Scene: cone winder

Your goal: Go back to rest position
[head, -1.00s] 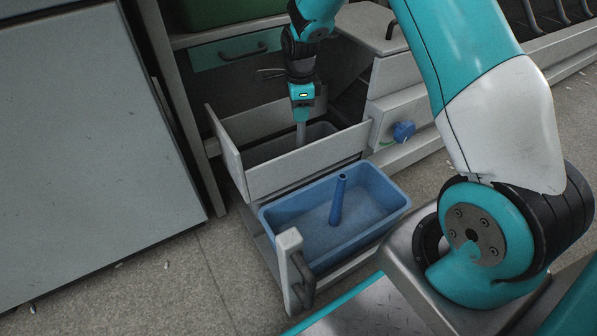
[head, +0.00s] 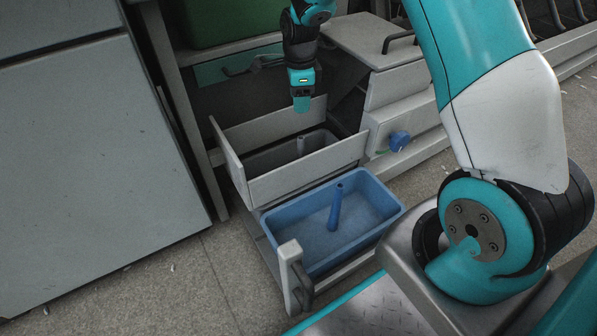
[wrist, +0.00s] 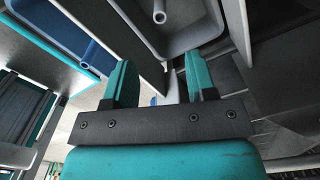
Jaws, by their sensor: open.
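My gripper (head: 302,101) hangs above the rear grey bin of the open drawer unit in the head view. In the wrist view its two teal fingers (wrist: 160,82) are spread apart with nothing between them. A grey tube (head: 301,145) stands in the grey bin (head: 262,164), below and apart from my gripper. The tube's round end also shows at the top of the wrist view (wrist: 160,16). A blue tube (head: 336,207) stands, slightly tilted, in the blue bin (head: 290,255) in front.
A grey cabinet (head: 90,150) stands at the left. A grey lidded box (head: 368,40) and a blue knob (head: 400,141) are right of my gripper. A green bin (head: 225,20) is on the shelf behind. The floor (head: 200,280) at the front left is mostly clear.

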